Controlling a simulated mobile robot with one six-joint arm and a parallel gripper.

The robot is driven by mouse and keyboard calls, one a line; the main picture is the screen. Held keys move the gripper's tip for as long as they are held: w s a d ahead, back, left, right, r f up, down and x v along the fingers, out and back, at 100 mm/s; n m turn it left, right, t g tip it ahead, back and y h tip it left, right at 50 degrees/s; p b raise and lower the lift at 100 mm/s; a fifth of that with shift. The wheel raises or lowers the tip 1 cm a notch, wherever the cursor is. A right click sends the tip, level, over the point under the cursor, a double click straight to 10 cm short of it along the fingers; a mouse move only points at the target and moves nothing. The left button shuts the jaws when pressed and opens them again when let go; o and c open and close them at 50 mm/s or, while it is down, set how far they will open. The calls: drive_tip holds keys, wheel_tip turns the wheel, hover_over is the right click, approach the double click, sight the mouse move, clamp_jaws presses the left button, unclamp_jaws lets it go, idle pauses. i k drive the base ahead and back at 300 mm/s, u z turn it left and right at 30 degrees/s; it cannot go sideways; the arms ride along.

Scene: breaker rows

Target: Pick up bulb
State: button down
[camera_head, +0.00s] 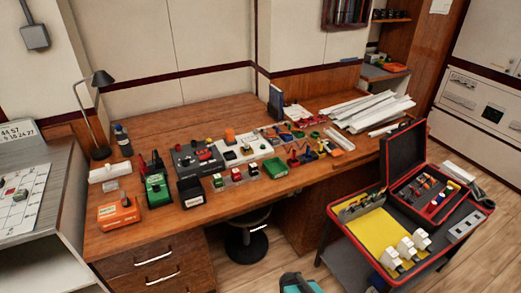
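Three white rounded pieces that look like bulbs stand in a row at the front right: a near one (391,259), a middle one (406,247) and a far one (421,238). No gripper fingers can be made out. A teal and dark shape (298,283) is cut off at the bottom edge, and I cannot tell what it is.
A wooden desk (240,105) holds a lamp (93,105), small boxes, coloured parts and white paper rolls (370,112). A red-trimmed tool box (425,195) with a raised lid stands behind the white pieces. A stool (248,238) stands under the desk.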

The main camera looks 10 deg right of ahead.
sight(246, 148)
drive_tip(key=u, duration=0.15)
drive_tip(key=i, duration=0.9)
drive_tip(key=u, duration=4.45)
drive_tip(key=i, duration=0.1)
drive_tip(key=z, duration=2.7)
